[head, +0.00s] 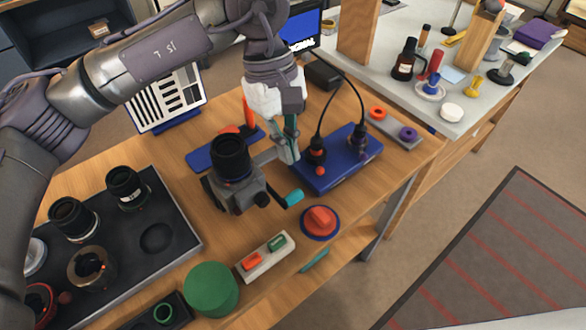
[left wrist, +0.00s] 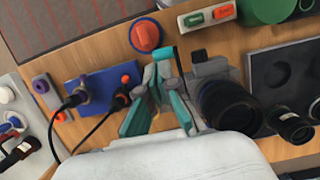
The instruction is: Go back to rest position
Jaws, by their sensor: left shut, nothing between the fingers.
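My left gripper (head: 287,150) comes down from the left arm between the camera-like device and the blue box on the wooden table. Its fingers are shut with nothing held, and it also shows in the left wrist view (left wrist: 165,70). The grey device with a black lens (head: 231,160) stands just left of the gripper; in the left wrist view the lens (left wrist: 228,102) is right of the fingers. I cannot tell whether gripper and device touch. The blue box (head: 338,170) with black cables is right of the gripper. My right gripper is not in view.
A black tray (head: 178,240) with several lenses lies at the left. A red knob (head: 320,221), a green cylinder (head: 211,289) and a switch block (head: 265,257) line the front edge. A grey table (head: 440,100) with bottles and small parts stands at the back right.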

